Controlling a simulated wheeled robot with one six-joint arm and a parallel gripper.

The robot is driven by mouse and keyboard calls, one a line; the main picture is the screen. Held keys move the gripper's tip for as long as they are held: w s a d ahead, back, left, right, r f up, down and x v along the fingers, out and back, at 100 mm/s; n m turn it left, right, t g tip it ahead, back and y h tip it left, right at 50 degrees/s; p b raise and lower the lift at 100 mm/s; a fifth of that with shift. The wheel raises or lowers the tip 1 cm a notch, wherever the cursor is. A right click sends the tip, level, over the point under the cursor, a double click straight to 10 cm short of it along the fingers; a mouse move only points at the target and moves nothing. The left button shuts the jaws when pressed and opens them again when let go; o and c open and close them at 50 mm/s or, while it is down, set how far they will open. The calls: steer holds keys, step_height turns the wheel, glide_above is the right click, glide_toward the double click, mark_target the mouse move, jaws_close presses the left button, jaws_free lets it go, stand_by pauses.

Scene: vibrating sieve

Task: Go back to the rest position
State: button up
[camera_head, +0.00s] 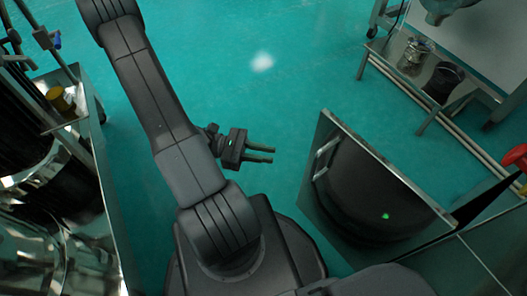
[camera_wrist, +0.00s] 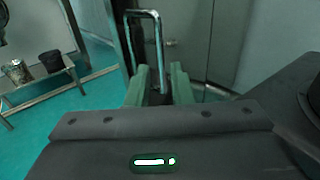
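My gripper (camera_head: 273,155) is stretched out over the green floor in the head view, pointing right. Its two fingers are parallel with a gap between them, and nothing is held. In the wrist view my gripper (camera_wrist: 159,82) also shows its two pale green fingers apart. A metal handle (camera_head: 325,158) on a steel panel (camera_head: 318,185) lies to the right of the fingertips, apart from them in the head view. In the wrist view the handle (camera_wrist: 144,13) rises beyond the fingers.
Steel equipment (camera_head: 100,200) with a yellow-topped container (camera_head: 59,98) stands at the left. At the upper right, a low steel shelf (camera_head: 385,68) bears a metal pot (camera_head: 413,58) and a dark bucket (camera_head: 443,82). The green floor (camera_head: 290,70) between is clear.

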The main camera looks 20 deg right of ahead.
stand_by(0.4)
steer(key=b+x, duration=0.2)
steer(key=x, duration=1)
steer(key=shift+d+b, duration=0.2)
steer(key=shift+b, duration=0.15)
steer(key=shift+s, duration=0.1)
steer(key=shift+a, duration=0.1)
stand_by(0.4)
steer(key=p, duration=0.3)
glide_toward(316, 161)
steer(key=shift+w+f+b+x, duration=0.1)
steer(key=shift+f+b+x, duration=0.35)
steer(key=shift+x, duration=1.25)
steer(key=shift+w+f+b+x, duration=0.1)
steer(key=shift+b+x, duration=0.55)
steer(key=shift+x, duration=1)
steer(key=shift+w+f+b+x, duration=0.1)
steer(key=shift+f+b+x, duration=0.35)
steer(key=shift+x, duration=1.25)
steer(key=shift+w+d+r, duration=0.15)
steer(key=shift+d, duration=0.2)
